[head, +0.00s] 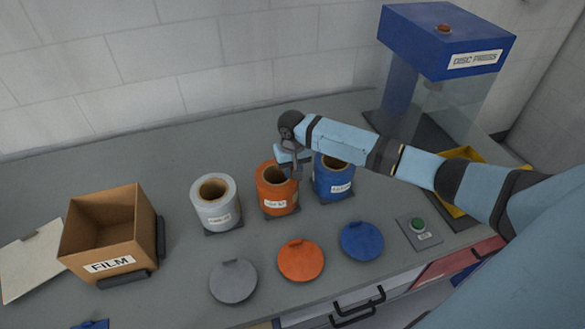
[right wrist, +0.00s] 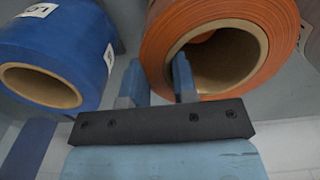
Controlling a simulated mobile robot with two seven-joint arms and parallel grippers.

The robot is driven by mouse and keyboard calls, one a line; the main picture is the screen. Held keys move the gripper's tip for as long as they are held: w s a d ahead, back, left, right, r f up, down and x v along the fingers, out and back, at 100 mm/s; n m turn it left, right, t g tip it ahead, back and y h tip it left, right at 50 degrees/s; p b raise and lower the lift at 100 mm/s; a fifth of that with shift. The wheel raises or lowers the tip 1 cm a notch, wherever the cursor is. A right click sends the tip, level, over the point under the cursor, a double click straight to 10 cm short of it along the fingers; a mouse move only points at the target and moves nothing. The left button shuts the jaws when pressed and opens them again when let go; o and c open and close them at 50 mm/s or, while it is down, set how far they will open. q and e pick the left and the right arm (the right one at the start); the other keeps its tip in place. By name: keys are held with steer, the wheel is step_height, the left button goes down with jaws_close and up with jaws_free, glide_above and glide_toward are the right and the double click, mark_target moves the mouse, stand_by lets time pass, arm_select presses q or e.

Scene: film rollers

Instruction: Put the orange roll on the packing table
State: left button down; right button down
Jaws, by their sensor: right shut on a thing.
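The orange roll (head: 277,197) stands upright on a dark pad on the grey table (head: 130,172), between a light grey roll (head: 215,206) and a blue roll (head: 332,183). My right gripper (head: 294,166) reaches down over its rim from the right. In the right wrist view, one finger of the gripper (right wrist: 156,72) is inside the core of the orange roll (right wrist: 215,18) and the other is outside, with its wall between them. The gripper is shut on that wall. I cannot see a gap under the roll. My left gripper is not clearly seen.
An open FILM box (head: 107,230) stands at the left. Grey (head: 233,281), orange (head: 301,260) and blue (head: 361,241) discs lie in front of the rolls. A green button box (head: 419,231) and a blue-topped press (head: 450,40) are at the right. The back of the table is clear.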

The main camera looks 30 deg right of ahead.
steer(key=shift+r, duration=0.1)
steer(key=c, duration=0.9)
jaws_free()
step_height(320, 180, up, 12)
steer(key=shift+s+a, duration=0.1)
